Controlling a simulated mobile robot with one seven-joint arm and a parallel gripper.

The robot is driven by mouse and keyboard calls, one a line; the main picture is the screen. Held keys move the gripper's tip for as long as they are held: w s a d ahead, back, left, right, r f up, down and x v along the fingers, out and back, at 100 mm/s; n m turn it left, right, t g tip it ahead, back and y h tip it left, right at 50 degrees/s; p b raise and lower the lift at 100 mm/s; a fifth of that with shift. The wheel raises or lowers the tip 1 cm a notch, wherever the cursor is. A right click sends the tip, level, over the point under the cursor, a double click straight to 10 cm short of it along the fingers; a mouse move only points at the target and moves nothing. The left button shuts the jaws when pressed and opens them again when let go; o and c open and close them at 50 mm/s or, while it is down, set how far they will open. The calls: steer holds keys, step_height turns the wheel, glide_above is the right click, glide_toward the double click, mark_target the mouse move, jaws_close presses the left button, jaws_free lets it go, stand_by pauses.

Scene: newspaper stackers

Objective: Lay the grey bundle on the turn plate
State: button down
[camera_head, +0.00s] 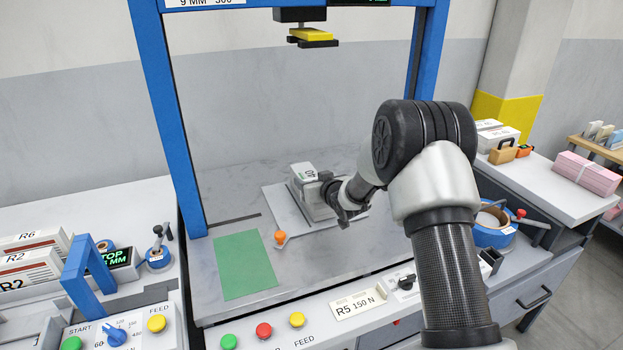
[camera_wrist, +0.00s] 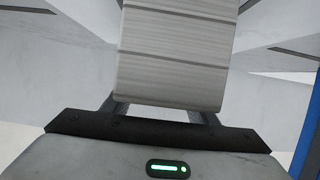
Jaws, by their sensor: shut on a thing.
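The grey bundle (camera_head: 304,190) is a pale block with fine page-like lines along its side, seen close up in the wrist view (camera_wrist: 172,55). My gripper (camera_head: 335,195) is shut on it from the right. In the head view the bundle is over a light grey square plate (camera_head: 282,211), which looks like the turn plate, with an orange knob (camera_head: 280,237) near its front left corner. I cannot tell whether the bundle touches the plate. In the wrist view the bundle hides my fingertips.
A green mat (camera_head: 245,265) lies left of the plate. A blue frame (camera_head: 170,115) rises around the table, with a yellow-and-black press head (camera_head: 313,37) above. Coloured buttons (camera_head: 264,330) line the front. A blue tape roll (camera_head: 493,232) sits at right.

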steer(key=shift+r, duration=0.1)
steer(key=c, duration=1.2)
jaws_free()
steer(key=shift+f, duration=0.25)
steer(key=o, duration=0.5)
steer(key=shift+r, duration=0.2)
